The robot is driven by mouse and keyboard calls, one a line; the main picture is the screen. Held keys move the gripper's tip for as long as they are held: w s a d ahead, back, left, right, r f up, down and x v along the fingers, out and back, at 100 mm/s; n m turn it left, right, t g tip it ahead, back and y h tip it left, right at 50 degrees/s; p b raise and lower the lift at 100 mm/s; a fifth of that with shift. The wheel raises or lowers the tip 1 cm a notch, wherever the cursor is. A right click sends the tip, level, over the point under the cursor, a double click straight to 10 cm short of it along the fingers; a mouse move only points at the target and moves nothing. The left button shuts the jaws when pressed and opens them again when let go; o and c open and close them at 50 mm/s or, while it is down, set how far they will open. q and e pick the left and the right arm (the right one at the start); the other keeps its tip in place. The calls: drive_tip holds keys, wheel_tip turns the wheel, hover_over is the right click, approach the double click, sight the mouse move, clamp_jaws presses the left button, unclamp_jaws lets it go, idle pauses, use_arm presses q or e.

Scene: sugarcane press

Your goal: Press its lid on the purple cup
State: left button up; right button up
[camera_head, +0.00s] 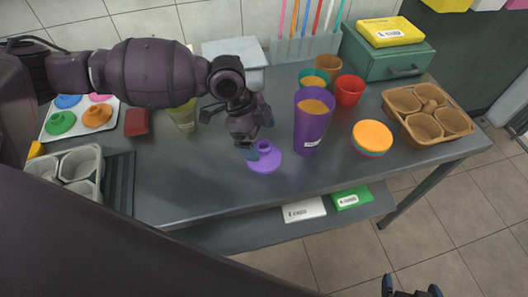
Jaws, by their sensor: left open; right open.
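The tall purple cup (310,127) stands upright and uncovered on the table, with orange contents showing at its mouth. The purple lid (267,164) lies flat on the table, just left of the cup and nearer the front edge. My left gripper (258,150) points down at the lid's raised knob with its jaws open; it partly hides the lid's far left side, and I cannot tell whether its fingers touch the knob. My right gripper (412,290) is open and empty at the bottom right, low in front of the table, cut off by the frame edge.
A red cup (349,91) and a teal cup (314,75) stand behind the purple cup. A stack of round lids (371,136) and a brown cup carrier (444,128) are to the right. A yellow-green cup (183,117) stands left, partly under my arm.

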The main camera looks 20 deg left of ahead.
sight(267, 151)
use_arm(q)
drive_tip(key=shift+r, duration=0.1)
use_arm(e)
drive_tip(key=shift+s, duration=0.1)
use_arm(q)
drive_tip(key=shift+d+f, duration=0.1)
drive_tip(key=shift+f, duration=0.2)
drive_tip(key=x, duration=0.4)
drive_tip(key=shift+s+f+b, duration=0.1)
drive_tip(key=shift+s+b, duration=0.05)
drive_tip(key=shift+b, duration=0.25)
drive_tip(key=shift+d+f, duration=0.1)
drive_tip(key=shift+f, duration=0.1)
drive_tip(key=shift+c, duration=0.2)
use_arm(e)
drive_tip(key=shift+s+d+f, duration=0.15)
drive_tip(key=shift+f, duration=0.35)
use_arm(q)
drive_tip(key=c, duration=0.5)
